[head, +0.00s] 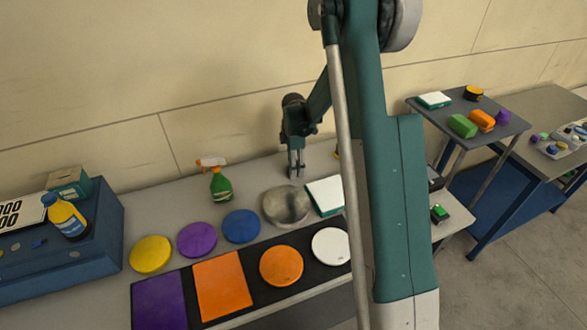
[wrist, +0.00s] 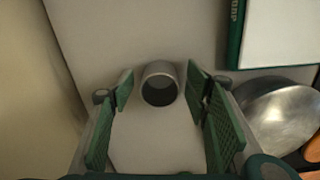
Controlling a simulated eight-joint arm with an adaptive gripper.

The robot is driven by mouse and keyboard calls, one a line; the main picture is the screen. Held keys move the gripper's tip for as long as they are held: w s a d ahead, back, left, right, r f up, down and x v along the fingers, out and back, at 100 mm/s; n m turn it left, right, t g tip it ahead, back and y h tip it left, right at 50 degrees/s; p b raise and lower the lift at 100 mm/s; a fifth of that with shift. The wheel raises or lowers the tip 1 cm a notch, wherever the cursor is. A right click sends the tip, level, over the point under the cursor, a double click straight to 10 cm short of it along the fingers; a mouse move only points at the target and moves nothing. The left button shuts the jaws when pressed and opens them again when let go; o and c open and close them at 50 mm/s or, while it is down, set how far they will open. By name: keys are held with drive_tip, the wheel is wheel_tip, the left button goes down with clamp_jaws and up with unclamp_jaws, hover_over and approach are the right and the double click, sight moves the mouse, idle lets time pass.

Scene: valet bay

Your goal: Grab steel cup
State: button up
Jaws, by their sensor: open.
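The steel cup (wrist: 161,70) is a small grey metal cylinder with a dark open mouth, upper middle in the wrist view. My gripper (wrist: 159,88) is open, with a green ridged pad on each side of the cup. A gap shows between the cup and each pad. In the head view my gripper (head: 297,168) points down over the back of the bench, just behind a steel bowl (head: 287,206). I cannot make out the cup clearly there.
The steel bowl also shows at right in the wrist view (wrist: 278,113), near a white and green box (wrist: 283,32). A green spray bottle (head: 219,183) stands left of my gripper. Coloured discs, such as the blue one (head: 241,226), lie in front. The wall is close behind.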

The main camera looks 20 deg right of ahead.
drive_tip(key=shift+c, duration=0.6)
drive_tip(key=c, duration=0.9)
drive_tip(key=shift+o, duration=0.2)
drive_tip(key=shift+r, duration=5)
